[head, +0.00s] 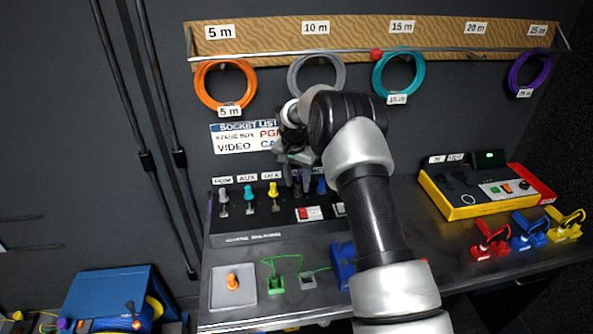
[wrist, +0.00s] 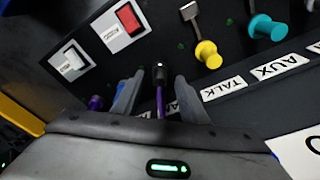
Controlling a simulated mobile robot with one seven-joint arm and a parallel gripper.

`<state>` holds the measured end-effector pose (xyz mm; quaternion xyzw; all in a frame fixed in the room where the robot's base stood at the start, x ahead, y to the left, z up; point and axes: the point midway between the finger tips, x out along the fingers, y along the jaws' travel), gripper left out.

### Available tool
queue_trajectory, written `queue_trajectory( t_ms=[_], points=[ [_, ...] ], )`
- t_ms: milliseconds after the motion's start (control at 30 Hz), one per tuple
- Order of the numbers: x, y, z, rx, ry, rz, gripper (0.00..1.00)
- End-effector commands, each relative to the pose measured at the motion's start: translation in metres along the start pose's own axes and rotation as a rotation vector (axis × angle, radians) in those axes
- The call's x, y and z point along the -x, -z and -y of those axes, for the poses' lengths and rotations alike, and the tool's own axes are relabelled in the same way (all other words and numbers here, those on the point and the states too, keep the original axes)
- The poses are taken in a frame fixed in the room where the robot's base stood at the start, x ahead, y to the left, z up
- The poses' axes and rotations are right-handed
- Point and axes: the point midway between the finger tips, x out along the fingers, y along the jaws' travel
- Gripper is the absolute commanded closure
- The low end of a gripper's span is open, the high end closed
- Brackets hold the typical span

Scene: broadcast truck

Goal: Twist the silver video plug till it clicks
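On the black socket panel (head: 260,222) in the head view, a grey-silver plug (head: 223,195) stands at the far left, beside a teal plug (head: 249,192) and a yellow plug (head: 273,189). I cannot read which one is the video plug. My gripper (head: 293,160) is in front of the panel, right of the yellow plug. In the wrist view my gripper (wrist: 158,84) is open, its grey fingers either side of a thin purple piece with a dark tip (wrist: 160,72). Gaps seem to show on both sides of it. The yellow plug (wrist: 207,55) is outside the fingers.
A red switch (head: 309,213) sits low on the panel. Coiled cables, including an orange one (head: 225,84), hang from a rail above. A grey plate with an orange knob (head: 232,282) lies in front. A yellow box (head: 478,190) and coloured clamps stand on the right.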

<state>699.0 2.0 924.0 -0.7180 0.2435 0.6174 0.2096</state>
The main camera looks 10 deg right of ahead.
Motion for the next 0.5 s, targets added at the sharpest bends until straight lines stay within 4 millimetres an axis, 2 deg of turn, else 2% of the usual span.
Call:
queue_trajectory(
  t_ms=[167,467,500],
  points=[
    [-0.0124,0.0000,0.0000,-0.001,0.000,0.000,0.61],
    [-0.0144,0.0001,0.0001,0.000,0.001,0.000,0.61],
    [-0.0144,0.0001,0.0001,0.000,0.000,0.000,0.66]
  ],
)
